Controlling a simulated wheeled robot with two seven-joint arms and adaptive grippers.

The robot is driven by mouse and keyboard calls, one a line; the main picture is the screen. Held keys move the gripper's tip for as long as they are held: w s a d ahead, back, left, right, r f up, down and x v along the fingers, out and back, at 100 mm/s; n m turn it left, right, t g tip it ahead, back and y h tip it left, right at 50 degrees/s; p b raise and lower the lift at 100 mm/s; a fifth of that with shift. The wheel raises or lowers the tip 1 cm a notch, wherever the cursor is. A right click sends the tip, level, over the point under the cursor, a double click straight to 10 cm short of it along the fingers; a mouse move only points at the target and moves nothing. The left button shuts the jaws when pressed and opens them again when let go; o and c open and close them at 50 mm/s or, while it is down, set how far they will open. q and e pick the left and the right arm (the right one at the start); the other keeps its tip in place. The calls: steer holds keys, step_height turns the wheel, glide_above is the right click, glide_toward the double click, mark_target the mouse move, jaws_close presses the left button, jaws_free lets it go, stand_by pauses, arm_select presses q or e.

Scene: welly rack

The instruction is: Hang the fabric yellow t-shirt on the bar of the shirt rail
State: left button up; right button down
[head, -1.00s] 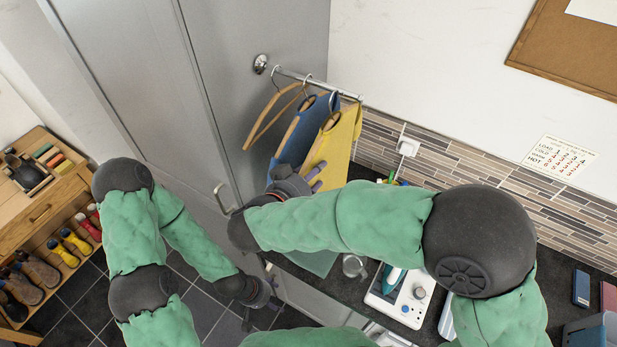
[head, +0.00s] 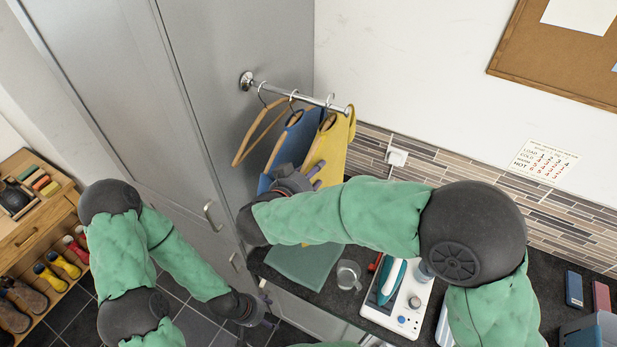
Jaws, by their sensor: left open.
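The yellow t-shirt (head: 331,146) hangs on a hanger at the outer end of the shirt rail's metal bar (head: 292,93). Its hook shows at the bar, but I cannot tell for sure that the bar carries it. My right gripper (head: 310,180) is in front of the lower parts of the yellow and blue shirts, and my forearm partly hides it. I cannot tell whether its fingers are shut on the yellow t-shirt. My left gripper (head: 264,322) is open and empty, low over the floor, away from the rail.
A blue shirt (head: 291,140) and an empty wooden hanger (head: 257,133) hang nearer the wall mount. Below are a dark counter with a green cloth (head: 303,268), a glass jar (head: 348,275) and an iron (head: 391,282). A grey cabinet (head: 120,90) stands left, with a boot rack (head: 30,285) beyond.

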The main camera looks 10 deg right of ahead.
steer(key=shift+f+b, duration=0.4)
steer(key=shift+f, duration=0.7)
